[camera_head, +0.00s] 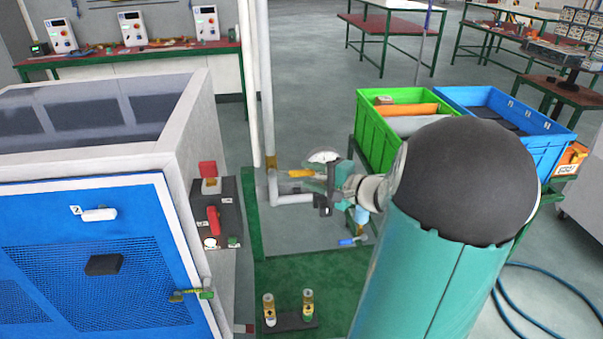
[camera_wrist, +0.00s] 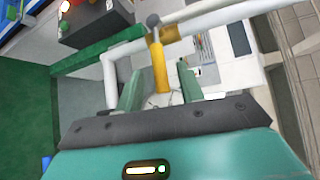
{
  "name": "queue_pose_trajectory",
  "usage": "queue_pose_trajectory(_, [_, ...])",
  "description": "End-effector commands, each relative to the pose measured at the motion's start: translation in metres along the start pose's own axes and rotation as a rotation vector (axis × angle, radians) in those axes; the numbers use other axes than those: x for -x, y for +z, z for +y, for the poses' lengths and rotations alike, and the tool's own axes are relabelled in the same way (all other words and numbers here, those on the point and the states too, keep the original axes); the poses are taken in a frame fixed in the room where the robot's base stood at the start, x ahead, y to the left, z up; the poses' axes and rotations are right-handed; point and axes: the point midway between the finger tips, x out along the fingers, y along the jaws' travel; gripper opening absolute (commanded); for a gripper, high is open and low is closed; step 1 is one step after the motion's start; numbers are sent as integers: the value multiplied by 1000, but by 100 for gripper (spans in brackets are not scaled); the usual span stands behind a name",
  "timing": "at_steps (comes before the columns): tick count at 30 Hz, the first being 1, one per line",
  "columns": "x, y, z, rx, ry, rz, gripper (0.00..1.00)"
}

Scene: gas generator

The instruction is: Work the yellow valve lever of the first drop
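The yellow valve lever (camera_head: 299,173) sticks out to the right from a brass valve (camera_head: 270,162) on the white vertical pipe in the head view. In the wrist view the lever (camera_wrist: 158,66) runs from the pipe toward the gap between my fingers. My gripper (camera_head: 314,180) is at the lever's free end. In the wrist view its two teal fingers (camera_wrist: 159,84) stand apart, one on each side of the lever end, with visible gaps. My arm hides part of the area right of the pipe.
A blue-doored generator cabinet (camera_head: 140,215) stands on the left. A dark box with red switches (camera_head: 213,215) is on its side. Green (camera_head: 386,153) and blue (camera_head: 560,140) crates stand behind my arm.

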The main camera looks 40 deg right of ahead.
Motion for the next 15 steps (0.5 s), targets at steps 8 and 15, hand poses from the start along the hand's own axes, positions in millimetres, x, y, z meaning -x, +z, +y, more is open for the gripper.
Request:
queue_pose_trajectory(8, [-32, 1, 1, -1, 0, 0, 38])
queue_pose_trajectory(15, [-34, 1, 0, 0, 0, 0, 38])
